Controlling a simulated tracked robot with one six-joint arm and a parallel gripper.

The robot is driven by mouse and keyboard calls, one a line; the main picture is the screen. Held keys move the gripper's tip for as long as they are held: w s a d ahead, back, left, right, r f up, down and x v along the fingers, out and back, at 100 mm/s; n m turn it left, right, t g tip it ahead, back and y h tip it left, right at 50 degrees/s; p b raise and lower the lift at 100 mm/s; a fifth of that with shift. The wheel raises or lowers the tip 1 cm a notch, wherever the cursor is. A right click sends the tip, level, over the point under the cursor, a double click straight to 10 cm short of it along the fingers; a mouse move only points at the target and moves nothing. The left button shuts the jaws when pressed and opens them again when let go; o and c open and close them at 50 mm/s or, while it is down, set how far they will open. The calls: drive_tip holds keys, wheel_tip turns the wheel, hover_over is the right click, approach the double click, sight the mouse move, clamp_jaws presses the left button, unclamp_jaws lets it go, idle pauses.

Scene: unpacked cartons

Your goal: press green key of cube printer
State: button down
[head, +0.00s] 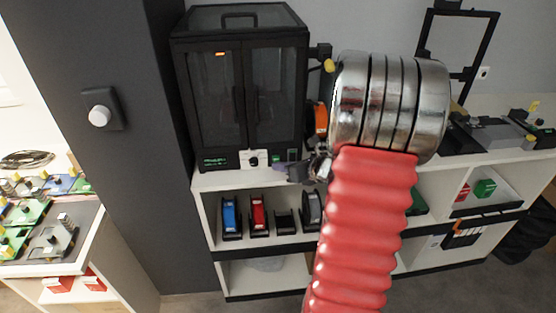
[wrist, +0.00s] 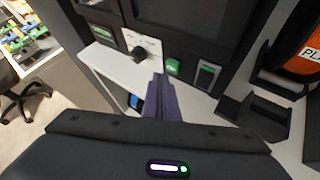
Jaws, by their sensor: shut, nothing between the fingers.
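The cube printer (head: 240,90) is a black enclosure with glass doors on the white shelf unit. Its lower front also shows in the wrist view. A small green key (wrist: 173,67) sits right of the white panel with the black knob (wrist: 138,53). Further right is a dark slot-like panel with a green-lit part (wrist: 207,75). My gripper (head: 292,172) is in front of the printer's lower right front. In the wrist view its purple fingers (wrist: 158,78) are together and empty, pointing just below and left of the green key. They look apart from it, though the gap is hard to judge.
An orange spool (wrist: 297,50) and its black holder (wrist: 255,118) stand right of the printer. The white shelf edge (wrist: 125,68) lies below the fingers. Blue and red spools (head: 258,211) sit on the shelf below. A dark pillar (head: 130,150) stands left.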

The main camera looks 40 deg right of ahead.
drive_tip(key=shift+s, duration=0.1)
idle(0.3)
drive_tip(key=s+a, duration=0.1)
drive_tip(key=s, duration=0.1)
drive_tip(key=s+a, duration=0.1)
drive_tip(key=s, duration=0.1)
drive_tip(key=shift+a, duration=0.4)
idle(1.0)
